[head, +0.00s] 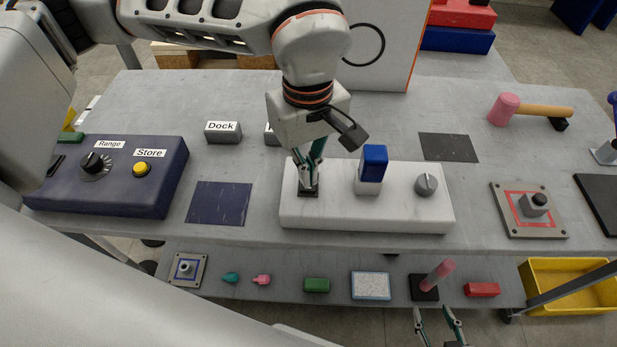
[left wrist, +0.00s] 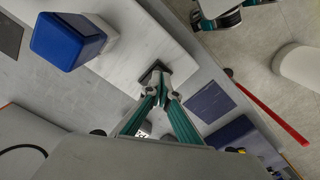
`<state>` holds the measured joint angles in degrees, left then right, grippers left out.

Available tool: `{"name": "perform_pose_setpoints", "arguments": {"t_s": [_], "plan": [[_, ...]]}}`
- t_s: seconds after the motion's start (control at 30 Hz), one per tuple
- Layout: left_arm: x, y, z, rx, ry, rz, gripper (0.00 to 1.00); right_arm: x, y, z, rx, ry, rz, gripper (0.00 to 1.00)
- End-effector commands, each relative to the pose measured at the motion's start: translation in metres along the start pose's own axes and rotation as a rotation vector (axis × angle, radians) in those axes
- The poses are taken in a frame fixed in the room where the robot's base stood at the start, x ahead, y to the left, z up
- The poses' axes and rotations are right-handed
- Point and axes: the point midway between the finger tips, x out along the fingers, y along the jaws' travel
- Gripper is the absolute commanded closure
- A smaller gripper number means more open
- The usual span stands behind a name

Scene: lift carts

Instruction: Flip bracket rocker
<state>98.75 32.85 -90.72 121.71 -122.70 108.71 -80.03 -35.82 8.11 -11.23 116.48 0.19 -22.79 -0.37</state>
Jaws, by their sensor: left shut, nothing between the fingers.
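A long white panel (head: 330,213) stands on the grey bench. It carries a small black rocker (head: 308,193) at its left end, a blue-capped block in the middle and a grey knob on the right. My left gripper (head: 309,180) is shut and empty, pointing down with its fingertips at the rocker and partly hiding it. In the left wrist view the fingertips (left wrist: 157,85) meet the dark rocker (left wrist: 155,70); I cannot tell which way it is tilted. My right gripper (head: 437,314) is open and empty, low in front of the lower shelf.
The blue-capped block (head: 373,165) rises close right of my left gripper, with the grey knob (head: 426,184) beyond. A dark blue control box (head: 115,185) stands at left. A pink mallet (head: 530,109) lies at the back right. A dark blue mat (head: 218,203) lies flat left of the panel.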

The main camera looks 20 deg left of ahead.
Motion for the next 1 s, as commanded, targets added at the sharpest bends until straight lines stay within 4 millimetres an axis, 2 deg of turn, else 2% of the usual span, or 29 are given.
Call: {"name": "perform_pose_setpoints", "arguments": {"t_s": [1.0], "plan": [[0.014, 0.0, 0.0, 0.0, 0.0, 0.0, 1.0, 0.002, -0.003, 0.01, 0.002, -0.012, -0.003, 0.6]]}}
